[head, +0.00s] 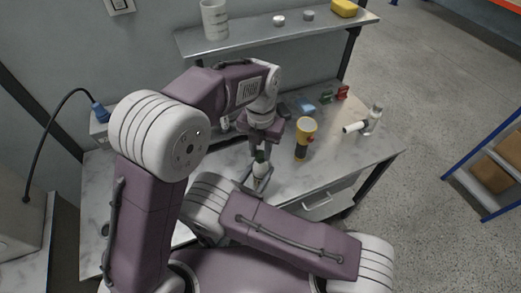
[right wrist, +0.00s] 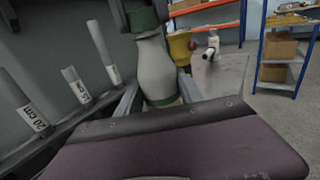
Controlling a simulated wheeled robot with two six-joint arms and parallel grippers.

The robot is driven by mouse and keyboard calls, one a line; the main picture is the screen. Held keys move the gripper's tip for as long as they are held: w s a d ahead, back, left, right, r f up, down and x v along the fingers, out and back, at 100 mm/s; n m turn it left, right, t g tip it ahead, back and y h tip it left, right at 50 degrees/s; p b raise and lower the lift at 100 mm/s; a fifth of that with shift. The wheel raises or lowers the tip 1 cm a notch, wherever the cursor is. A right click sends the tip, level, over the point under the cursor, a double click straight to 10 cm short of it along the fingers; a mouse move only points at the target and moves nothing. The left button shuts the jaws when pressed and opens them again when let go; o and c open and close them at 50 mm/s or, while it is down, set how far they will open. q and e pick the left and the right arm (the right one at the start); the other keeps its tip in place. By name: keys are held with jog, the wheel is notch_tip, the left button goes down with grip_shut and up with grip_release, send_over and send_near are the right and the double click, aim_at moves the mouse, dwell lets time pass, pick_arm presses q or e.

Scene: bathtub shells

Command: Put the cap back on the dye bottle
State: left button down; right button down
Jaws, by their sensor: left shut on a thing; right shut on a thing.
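The green cap (right wrist: 143,18) is at the bottle's top, in line with the neck. My left gripper (head: 263,149) points down from above and is shut on the cap. I cannot tell whether the cap is seated.
A yellow-and-dark cylinder (head: 304,140) stands right of the bottle on the worktop (head: 350,155). A white tubular thing (head: 357,127), a red item (head: 343,92) and a blue item (head: 305,106) lie farther off. Labelled white tubes (right wrist: 22,103) stand left in the right wrist view.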

pick_arm(q)
jog(key=c, duration=1.1)
grip_release()
jog(key=shift+r, duration=2.25)
jog(key=shift+c, duration=0.5)
